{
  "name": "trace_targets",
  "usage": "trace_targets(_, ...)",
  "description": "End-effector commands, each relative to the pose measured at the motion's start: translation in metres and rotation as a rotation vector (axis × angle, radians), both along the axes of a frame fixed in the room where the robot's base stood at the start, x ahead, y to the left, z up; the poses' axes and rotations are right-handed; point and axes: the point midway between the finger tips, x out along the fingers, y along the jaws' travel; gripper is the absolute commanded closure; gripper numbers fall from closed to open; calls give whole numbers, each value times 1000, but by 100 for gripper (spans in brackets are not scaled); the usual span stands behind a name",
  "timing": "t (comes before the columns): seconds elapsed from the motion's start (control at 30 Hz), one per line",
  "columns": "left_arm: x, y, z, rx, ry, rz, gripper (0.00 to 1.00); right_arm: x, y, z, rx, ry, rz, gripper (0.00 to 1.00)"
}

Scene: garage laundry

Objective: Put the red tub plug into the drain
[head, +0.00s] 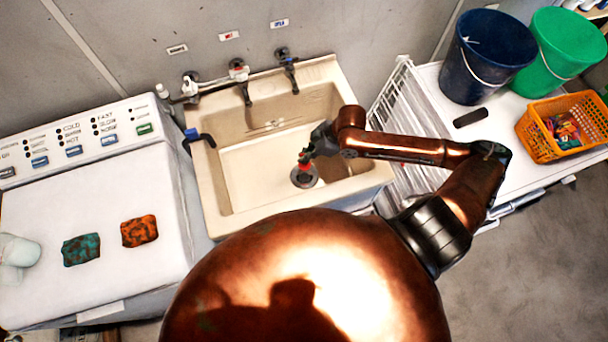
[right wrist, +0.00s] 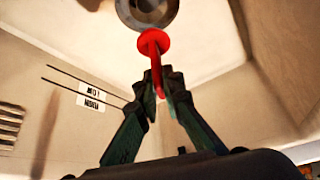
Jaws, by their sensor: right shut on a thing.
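The red tub plug (right wrist: 154,44) is held between the fingertips of my right gripper (right wrist: 158,84), with its disc pointing toward the drain. In the head view my right gripper (head: 309,153) reaches down into the beige sink (head: 221,190), and a bit of red plug (head: 303,160) shows at its tip. The round metal drain (head: 305,178) is in the sink floor, just below the plug in that view. In the right wrist view the drain (right wrist: 147,10) is partly cut off at the top edge. The plug appears apart from the drain. My left gripper is not in view.
Taps (head: 238,75) line the sink's back edge. A white washer (head: 100,205) with two sponges (head: 139,231) stands at the left. A wire rack (head: 405,110), blue bucket (head: 487,60), green bucket (head: 565,50) and orange basket (head: 550,150) are at the right.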

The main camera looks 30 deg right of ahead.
Motion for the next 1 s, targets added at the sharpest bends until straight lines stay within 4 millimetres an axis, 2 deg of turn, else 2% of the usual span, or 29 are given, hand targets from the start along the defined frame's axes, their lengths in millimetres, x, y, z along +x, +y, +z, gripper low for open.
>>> trace_targets(0.3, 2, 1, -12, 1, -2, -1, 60, -1, 1, -53, 3, 3, 3, 100)
trace_targets(0.47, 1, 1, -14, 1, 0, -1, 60, 0, 1, -67, 1, 0, 4, 100)
trace_targets(0.63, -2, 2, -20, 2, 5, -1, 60, -1, 1, -91, 2, 2, 3, 100)
trace_targets(0.73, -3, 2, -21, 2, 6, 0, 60, 0, 0, -98, 1, -1, 4, 100)
trace_targets(1.0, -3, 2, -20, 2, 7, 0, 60, 0, 0, -98, 0, -1, 4, 100)
